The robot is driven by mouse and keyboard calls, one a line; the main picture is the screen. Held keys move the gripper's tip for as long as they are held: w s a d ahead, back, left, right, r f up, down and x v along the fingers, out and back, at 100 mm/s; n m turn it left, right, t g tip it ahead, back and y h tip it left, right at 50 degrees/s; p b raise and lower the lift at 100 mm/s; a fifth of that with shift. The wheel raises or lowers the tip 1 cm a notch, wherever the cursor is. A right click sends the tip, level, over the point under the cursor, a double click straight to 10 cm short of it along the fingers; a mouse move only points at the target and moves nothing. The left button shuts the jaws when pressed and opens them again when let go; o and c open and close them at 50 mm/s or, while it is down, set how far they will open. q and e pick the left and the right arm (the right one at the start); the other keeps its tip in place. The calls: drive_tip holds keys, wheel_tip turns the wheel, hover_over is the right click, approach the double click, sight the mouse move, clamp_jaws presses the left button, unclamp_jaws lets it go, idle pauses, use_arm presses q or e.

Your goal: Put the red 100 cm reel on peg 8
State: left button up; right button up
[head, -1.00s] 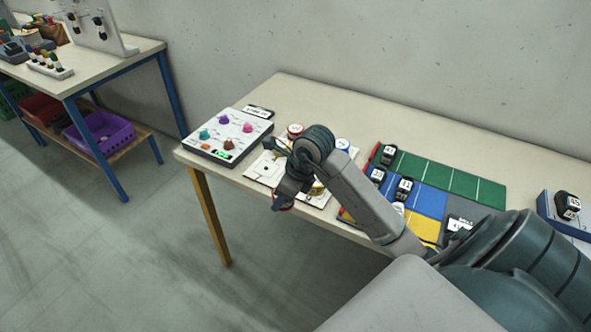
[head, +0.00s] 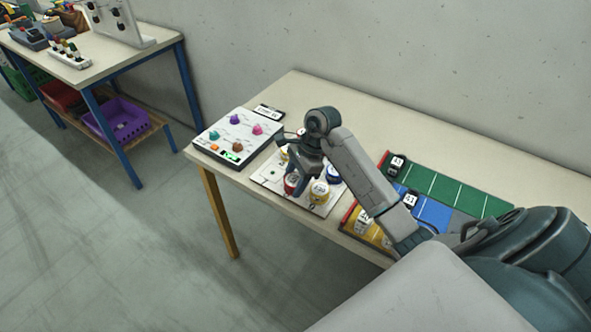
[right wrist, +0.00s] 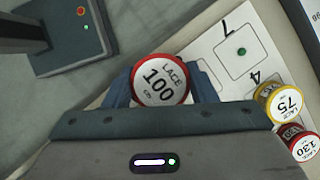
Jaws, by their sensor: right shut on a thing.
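My right gripper (head: 297,176) is shut on the red reel (head: 291,186), low by the near edge of the white numbered board (head: 269,180). In the right wrist view the reel's white top (right wrist: 160,82) reads "LACE 100 cm", and a finger sits on each side of it. The same view shows the board (right wrist: 215,50) with squares numbered 7 and 4 and a green peg (right wrist: 241,51) in the square marked 7. I cannot make out a square marked 8. My left gripper is not in view.
A yellow 75 reel (right wrist: 285,102) and a red 130 reel (right wrist: 299,142) stand close by; a blue reel (head: 333,175) is behind. A panel with coloured knobs (head: 236,137) lies left of the board, coloured lanes (head: 440,188) right.

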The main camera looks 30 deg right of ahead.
sight(295, 177)
drive_tip(key=w+d, duration=0.1)
drive_tip(key=w, duration=0.1)
drive_tip(key=w+d+p, duration=0.1)
drive_tip(key=w+d, duration=0.1)
drive_tip(key=shift+w+d+f, duration=0.1)
drive_tip(key=shift+w+f, duration=0.05)
drive_tip(key=shift+w, duration=0.05)
wheel_tip(295, 177, down, 3)
drive_tip(key=p, duration=0.2)
drive_tip(key=shift+f+p, duration=0.1)
drive_tip(key=shift+p, duration=0.25)
drive_tip(key=shift+f, duration=0.25)
drive_tip(key=shift+f, duration=0.1)
drive_tip(key=shift+f+b, duration=0.45)
drive_tip(key=shift+b, duration=0.4)
drive_tip(key=o, duration=1)
drive_tip(key=shift+c, duration=0.2)
drive_tip(key=shift+r, duration=0.15)
